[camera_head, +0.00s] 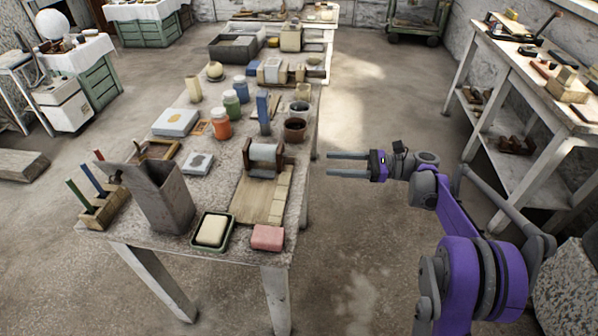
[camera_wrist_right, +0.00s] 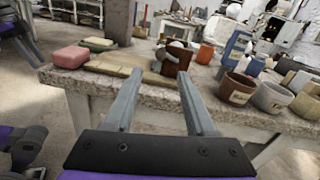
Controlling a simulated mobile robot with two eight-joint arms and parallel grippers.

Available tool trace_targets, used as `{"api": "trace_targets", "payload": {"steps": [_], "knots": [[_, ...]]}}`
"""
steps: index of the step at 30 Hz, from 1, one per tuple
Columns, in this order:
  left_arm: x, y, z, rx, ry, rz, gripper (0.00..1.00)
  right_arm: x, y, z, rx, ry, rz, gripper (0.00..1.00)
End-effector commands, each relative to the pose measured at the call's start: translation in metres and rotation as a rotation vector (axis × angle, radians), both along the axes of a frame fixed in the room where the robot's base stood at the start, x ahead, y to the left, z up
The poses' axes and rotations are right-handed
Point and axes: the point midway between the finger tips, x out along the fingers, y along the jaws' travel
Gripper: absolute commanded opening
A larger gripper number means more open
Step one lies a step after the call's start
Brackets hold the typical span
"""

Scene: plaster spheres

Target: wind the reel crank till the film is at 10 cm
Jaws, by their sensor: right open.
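The reel (camera_head: 263,153) is a pale roll between dark brown wooden end supports, standing on the table. A flat wooden board with a pale, segmented strip (camera_head: 275,200) along its right side lies in front of it. I cannot make out the crank handle or read the film's length. My right gripper (camera_head: 330,164) is open and empty, off the table's right edge, its fingers pointing left toward the reel. In the right wrist view the reel (camera_wrist_right: 174,60) shows beyond and between the two open fingers (camera_wrist_right: 160,88), clearly apart from them.
A pink block (camera_head: 267,238) and a soap-like block in a green tray (camera_head: 199,244) lie at the table's front.

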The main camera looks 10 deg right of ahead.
Motion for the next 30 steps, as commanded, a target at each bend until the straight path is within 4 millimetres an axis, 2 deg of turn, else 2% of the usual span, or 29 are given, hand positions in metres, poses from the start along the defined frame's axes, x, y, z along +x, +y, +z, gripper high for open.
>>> {"api": "trace_targets", "payload": {"steps": [9,15,21,29,30], "knots": [[0.001,0.000,-0.007,0.000,0.002,0.000,0.50,0.013,0.057,0.000,0.000,-0.002,0.003,0.55],[0.001,0.000,-0.010,0.000,0.004,0.000,0.50,0.021,0.086,0.000,0.000,-0.002,0.002,0.55],[0.001,0.000,-0.012,0.000,0.004,0.000,0.50,0.024,0.098,0.001,-0.001,-0.003,0.000,0.55],[0.001,0.000,-0.012,0.000,0.004,0.000,0.50,0.024,0.098,0.001,-0.001,-0.003,0.000,0.55],[0.001,0.000,-0.012,0.000,0.004,0.000,0.50,0.024,0.098,0.001,-0.001,-0.003,0.000,0.48]]}}
